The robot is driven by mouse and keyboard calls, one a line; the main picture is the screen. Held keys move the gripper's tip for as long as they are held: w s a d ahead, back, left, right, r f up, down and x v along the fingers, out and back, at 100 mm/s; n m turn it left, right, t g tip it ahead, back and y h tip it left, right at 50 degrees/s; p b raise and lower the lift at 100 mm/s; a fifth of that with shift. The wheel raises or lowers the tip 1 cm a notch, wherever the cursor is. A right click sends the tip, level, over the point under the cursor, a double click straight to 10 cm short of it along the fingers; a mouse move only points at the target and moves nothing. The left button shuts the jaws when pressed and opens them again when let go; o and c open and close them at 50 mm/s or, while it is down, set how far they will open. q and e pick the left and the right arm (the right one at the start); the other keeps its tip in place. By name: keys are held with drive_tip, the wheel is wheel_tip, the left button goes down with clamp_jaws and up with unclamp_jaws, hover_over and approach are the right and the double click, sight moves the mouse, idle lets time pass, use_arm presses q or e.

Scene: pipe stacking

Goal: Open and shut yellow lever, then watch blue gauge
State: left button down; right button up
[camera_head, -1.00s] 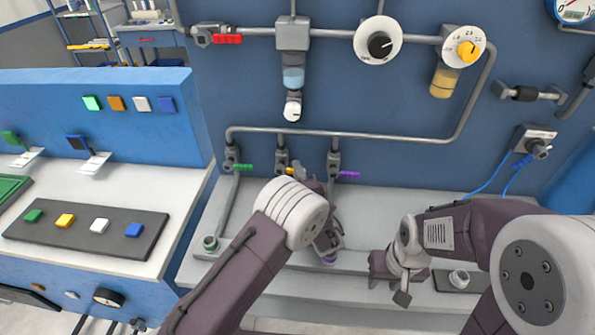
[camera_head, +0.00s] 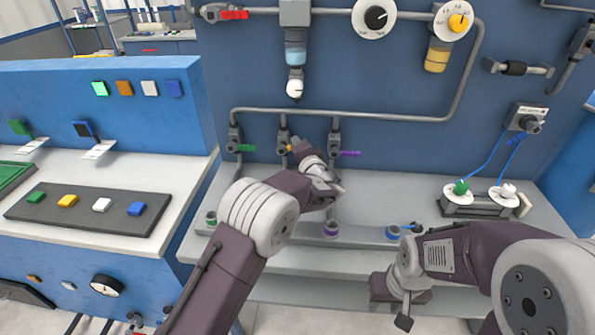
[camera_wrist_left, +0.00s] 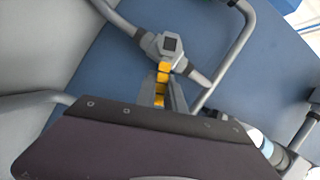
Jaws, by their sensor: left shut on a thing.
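The yellow lever (camera_head: 291,148) sits on the middle valve below the long grey pipe. My left gripper (camera_head: 296,146) reaches up to it and mostly hides it. In the left wrist view the yellow lever (camera_wrist_left: 162,80) lies between the fingers of my left gripper (camera_wrist_left: 164,92), which are shut on it beside the grey valve (camera_wrist_left: 168,48). My right gripper (camera_head: 403,312) hangs low over the front edge of the bench, apart from the valves. I cannot tell its finger opening. The blue gauge is out of view now.
A green lever (camera_head: 243,148) and a purple lever (camera_head: 350,153) flank the yellow one closely. Purple (camera_head: 331,229) and blue (camera_head: 393,232) sockets stand on the grey bench ledge. A socket block (camera_head: 470,207) with blue cables is at the right.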

use_arm(q)
drive_tip(key=n+h+b, duration=0.1)
drive_tip(key=b, duration=0.2)
drive_tip(key=a+r+n+g+b, duration=0.1)
drive_tip(key=n+b, duration=0.1)
drive_tip(key=b, duration=0.1)
drive_tip(key=shift+a+r+n+h, duration=0.2)
drive_tip(key=shift+n+h, duration=0.1)
drive_tip(key=shift+h, duration=0.1)
drive_tip(key=shift+a+r+n+h+b, duration=0.3)
drive_tip(key=shift+r+n+h+b, duration=0.1)
drive_tip(key=shift+n+b, duration=0.25)
drive_tip(key=shift+a+r+n+g+h+b, duration=0.3)
drive_tip(key=shift+a+n+g+h, duration=0.1)
drive_tip(key=shift+n, duration=0.25)
drive_tip(key=shift+a+r+n+h, duration=0.2)
drive_tip(key=shift+a+n+h, duration=0.15)
drive_tip(key=shift+n, duration=0.25)
drive_tip(key=shift+w+a+r+n+h, duration=0.15)
drive_tip(key=shift+a+n+h, duration=0.25)
drive_tip(key=shift+n+h, duration=0.25)
drive_tip(key=shift+a+n+p, duration=0.3)
drive_tip(key=shift+a+n, duration=0.05)
drive_tip(key=shift+n, duration=0.2)
drive_tip(key=c, duration=1.4)
unclamp_jaws()
drive_tip(key=shift+c, duration=0.2)
